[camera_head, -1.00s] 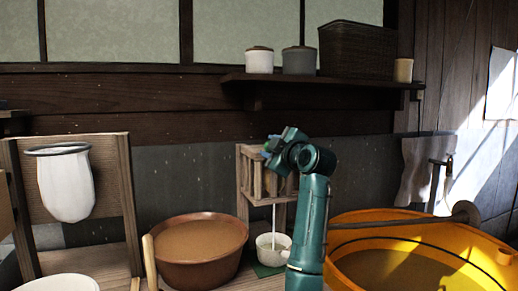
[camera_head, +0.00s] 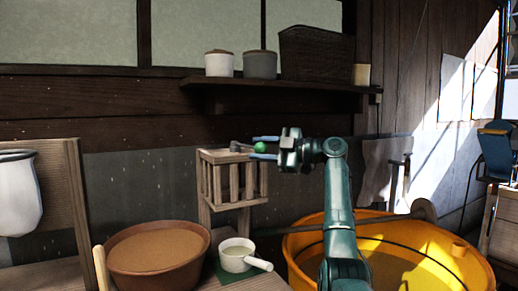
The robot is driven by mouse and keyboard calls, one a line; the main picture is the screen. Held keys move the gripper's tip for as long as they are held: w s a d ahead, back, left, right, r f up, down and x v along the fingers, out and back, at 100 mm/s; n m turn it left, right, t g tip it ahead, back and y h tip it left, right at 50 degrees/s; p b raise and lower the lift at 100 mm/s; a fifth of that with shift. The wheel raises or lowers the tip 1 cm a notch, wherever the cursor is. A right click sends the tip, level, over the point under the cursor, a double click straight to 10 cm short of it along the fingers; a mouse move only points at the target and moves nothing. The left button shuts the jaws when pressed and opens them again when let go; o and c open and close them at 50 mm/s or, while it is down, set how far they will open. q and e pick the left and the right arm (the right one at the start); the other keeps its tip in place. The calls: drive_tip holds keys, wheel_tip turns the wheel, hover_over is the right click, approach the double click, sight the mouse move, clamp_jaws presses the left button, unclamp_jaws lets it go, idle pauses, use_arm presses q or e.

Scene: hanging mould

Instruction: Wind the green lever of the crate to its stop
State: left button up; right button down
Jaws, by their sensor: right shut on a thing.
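The crate (camera_head: 231,184) is a small slatted wooden box on a wooden post at the middle of the head view. On its top is a grey lever arm (camera_head: 241,147) that ends in a round green knob (camera_head: 260,148). My right gripper (camera_head: 264,148) comes in from the right, level with the crate's top. Its two blue fingers lie on either side of the green knob, and it is shut on it. A white cup (camera_head: 236,254) with a handle stands below the crate on a green mat (camera_head: 228,278). My left gripper is not in view.
A brown bowl (camera_head: 119,268) with tan contents stands at the lower left. A large orange tub (camera_head: 465,262) fills the lower right, under my right arm. A shelf (camera_head: 290,82) with jars and a basket hangs above. A white cloth bag (camera_head: 20,195) hangs at the left.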

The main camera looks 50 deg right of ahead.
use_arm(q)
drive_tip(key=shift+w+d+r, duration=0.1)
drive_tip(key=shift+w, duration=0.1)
use_arm(e)
drive_tip(key=shift+d+r, duration=0.1)
drive_tip(key=shift+d, duration=0.05)
drive_tip(key=c, duration=1)
unclamp_jaws()
drive_tip(key=shift+s+d+f, duration=0.1)
drive_tip(key=shift+s+f, duration=0.1)
use_arm(q)
drive_tip(key=b, duration=0.1)
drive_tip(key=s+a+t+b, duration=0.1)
drive_tip(key=b, duration=0.1)
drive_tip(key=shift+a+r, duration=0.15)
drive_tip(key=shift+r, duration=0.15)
use_arm(e)
drive_tip(key=v, duration=1.2)
drive_tip(key=shift+s+d+r, duration=0.15)
drive_tip(key=shift+s+d, duration=0.05)
drive_tip(key=shift+s, duration=0.15)
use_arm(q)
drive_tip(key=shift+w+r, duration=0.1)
